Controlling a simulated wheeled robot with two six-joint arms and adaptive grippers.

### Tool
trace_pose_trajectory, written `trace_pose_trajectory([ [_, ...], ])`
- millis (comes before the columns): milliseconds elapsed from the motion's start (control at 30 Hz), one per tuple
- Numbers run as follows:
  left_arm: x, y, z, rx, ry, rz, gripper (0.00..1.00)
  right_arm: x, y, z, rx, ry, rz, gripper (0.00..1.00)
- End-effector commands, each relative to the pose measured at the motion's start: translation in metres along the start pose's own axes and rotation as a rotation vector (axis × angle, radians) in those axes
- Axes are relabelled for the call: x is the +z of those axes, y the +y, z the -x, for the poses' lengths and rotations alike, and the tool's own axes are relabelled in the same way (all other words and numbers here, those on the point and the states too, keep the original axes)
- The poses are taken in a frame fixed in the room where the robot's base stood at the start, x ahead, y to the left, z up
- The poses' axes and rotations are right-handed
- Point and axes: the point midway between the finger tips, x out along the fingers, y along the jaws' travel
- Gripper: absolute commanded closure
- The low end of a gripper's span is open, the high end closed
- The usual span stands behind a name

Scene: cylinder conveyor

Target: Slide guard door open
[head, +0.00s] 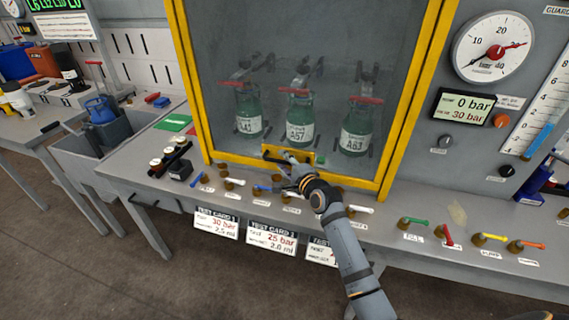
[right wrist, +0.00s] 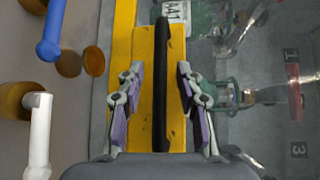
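The guard door (head: 330,60) is a clear pane in a yellow frame and stands in front of three green cylinders. Its black handle (right wrist: 160,85) sits on a yellow plate (right wrist: 145,45) at the door's lower edge; this plate also shows in the head view (head: 267,151). My right gripper (head: 285,165) is at the handle. In the right wrist view the open fingers (right wrist: 159,95) lie on either side of the black bar, with gaps visible between bar and fingers. My left gripper is not in view.
Small valves with coloured levers (head: 412,222) line the bench front below the door. A pressure gauge (head: 493,47) and a display (head: 463,107) are on the panel at right. A grey bin with a blue cylinder (head: 99,110) stands at left.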

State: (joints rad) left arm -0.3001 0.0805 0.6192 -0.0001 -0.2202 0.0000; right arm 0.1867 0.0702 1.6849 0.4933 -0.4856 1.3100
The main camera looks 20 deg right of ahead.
Motion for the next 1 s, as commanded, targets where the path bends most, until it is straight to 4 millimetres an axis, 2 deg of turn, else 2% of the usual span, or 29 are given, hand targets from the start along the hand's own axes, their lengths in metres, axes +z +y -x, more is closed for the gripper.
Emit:
trace_pose_trajectory([
  [167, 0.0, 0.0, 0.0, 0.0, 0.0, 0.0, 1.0, 0.0, 0.0, 0.0, 0.0, 0.0, 0.0, 0.66],
  [400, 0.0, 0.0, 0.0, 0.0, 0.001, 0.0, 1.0, 0.0, 0.0, 0.0, 0.001, 0.0, 0.0, 0.98],
  [433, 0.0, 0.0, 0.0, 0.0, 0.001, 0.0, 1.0, 0.0, 0.0, 0.0, 0.001, 0.0, 0.0, 1.0],
  [833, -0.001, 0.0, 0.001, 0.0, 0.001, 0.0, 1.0, 0.0, -0.001, 0.001, 0.001, 0.0, 0.0, 1.0],
  [1000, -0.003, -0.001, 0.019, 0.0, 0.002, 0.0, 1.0, 0.002, -0.018, 0.003, 0.0, 0.001, 0.0, 1.0],
])
